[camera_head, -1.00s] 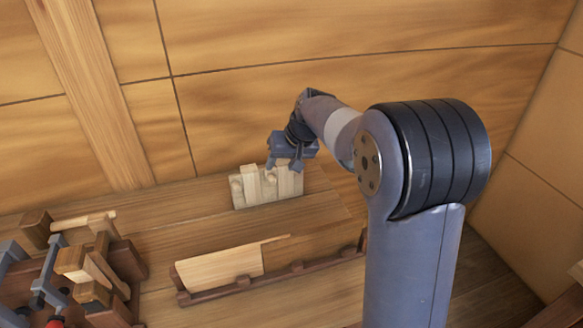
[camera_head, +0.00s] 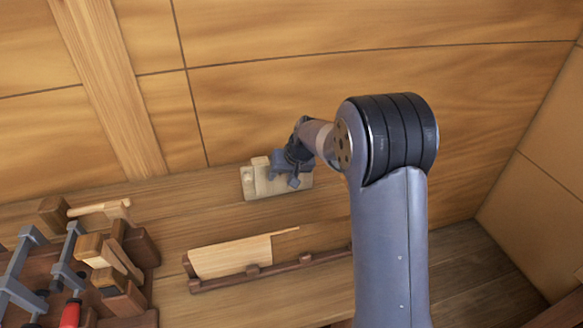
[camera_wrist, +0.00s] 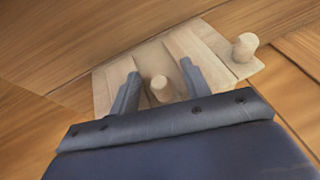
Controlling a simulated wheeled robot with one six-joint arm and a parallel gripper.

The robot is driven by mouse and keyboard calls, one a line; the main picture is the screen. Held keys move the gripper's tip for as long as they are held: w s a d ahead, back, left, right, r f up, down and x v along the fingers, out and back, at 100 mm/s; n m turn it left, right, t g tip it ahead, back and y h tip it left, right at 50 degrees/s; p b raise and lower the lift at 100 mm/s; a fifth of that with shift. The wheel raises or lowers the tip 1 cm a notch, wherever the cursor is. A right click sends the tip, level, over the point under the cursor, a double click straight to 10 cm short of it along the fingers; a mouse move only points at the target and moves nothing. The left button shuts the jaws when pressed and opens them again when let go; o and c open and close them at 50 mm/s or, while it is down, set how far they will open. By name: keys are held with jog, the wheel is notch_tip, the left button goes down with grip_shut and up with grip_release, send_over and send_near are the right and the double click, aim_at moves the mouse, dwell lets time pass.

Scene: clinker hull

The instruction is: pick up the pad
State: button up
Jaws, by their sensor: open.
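A pale wooden holder (camera_head: 248,186) with pegs and upright pale blocks stands at the foot of the plank wall. I cannot tell for sure which piece is the pad. One pale block (camera_head: 262,173) shows left of my gripper (camera_head: 290,182), which hides much of the holder's right part. In the wrist view, my gripper (camera_wrist: 160,86) is open over the holder. A round peg (camera_wrist: 159,88) appears between its fingers, and pale slabs show beyond it. Another peg (camera_wrist: 244,47) stands to the right on the holder's end. Contact with the fingers cannot be made out.
A pale flat board (camera_head: 230,258) rests along a dark rail (camera_head: 258,272) in front of the holder. Clamps (camera_head: 70,262), a red handle (camera_head: 70,314) and several wooden blocks crowd the lower left. The plank wall (camera_head: 330,90) rises close behind.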

jog(key=shift+c, duration=0.4)
jog(key=c, duration=0.9)
grip_shut()
jog(key=shift+r, duration=0.1)
